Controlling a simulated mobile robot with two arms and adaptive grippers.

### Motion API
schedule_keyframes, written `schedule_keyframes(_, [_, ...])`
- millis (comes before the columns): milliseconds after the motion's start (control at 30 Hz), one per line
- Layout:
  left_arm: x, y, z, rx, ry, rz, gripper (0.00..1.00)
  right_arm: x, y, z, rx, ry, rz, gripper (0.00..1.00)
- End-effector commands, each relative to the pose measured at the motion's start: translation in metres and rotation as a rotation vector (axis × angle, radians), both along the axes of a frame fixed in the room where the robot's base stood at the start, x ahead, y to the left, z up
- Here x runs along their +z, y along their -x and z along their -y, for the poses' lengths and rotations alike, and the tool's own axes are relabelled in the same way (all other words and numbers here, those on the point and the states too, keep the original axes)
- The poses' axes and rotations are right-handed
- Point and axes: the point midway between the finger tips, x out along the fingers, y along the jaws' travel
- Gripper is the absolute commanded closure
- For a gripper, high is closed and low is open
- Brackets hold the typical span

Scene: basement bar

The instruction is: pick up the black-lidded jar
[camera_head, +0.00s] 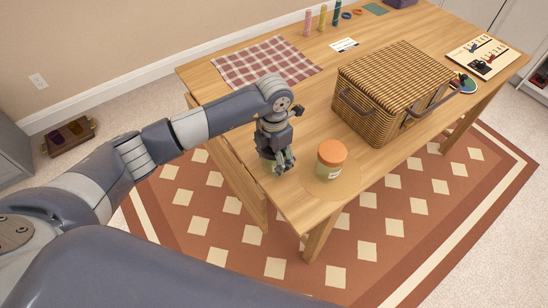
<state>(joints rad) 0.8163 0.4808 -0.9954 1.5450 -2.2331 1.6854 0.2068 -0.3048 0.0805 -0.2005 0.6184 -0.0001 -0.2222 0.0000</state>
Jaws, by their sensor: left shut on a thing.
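My left gripper (281,163) reaches down over the near left corner of the wooden table (315,118). I cannot tell whether the jar touches the tabletop. An orange-lidded jar (330,158) stands upright just right of the gripper, apart from it. My right gripper is not in view.
A wicker picnic basket (395,85) stands right of the jars. A checked cloth (268,62) lies behind the gripper. A round board (344,187) lies under the orange-lidded jar. Pink, yellow and teal cylinders (322,17) stand at the far edge. A patterned rug (385,230) lies below.

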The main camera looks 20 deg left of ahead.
Motion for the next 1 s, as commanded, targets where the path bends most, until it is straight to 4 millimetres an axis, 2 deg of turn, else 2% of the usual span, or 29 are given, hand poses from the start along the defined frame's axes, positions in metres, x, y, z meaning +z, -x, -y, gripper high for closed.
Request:
schedule_keyframes(467, [0.002, 0.000, 0.000, 0.000, 0.000, 0.000, 0.68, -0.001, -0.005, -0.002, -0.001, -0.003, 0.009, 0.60])
schedule_keyframes(567, [0.008, 0.000, 0.000, -0.001, 0.001, 0.002, 0.78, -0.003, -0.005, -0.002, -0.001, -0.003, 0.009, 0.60])
schedule_keyframes(767, [0.033, -0.001, 0.000, -0.001, 0.001, 0.004, 0.79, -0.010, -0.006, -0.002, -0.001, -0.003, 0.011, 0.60])
schedule_keyframes(1000, [0.038, 0.030, 0.046, -0.008, 0.003, 0.001, 0.80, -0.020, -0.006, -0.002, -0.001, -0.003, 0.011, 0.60])
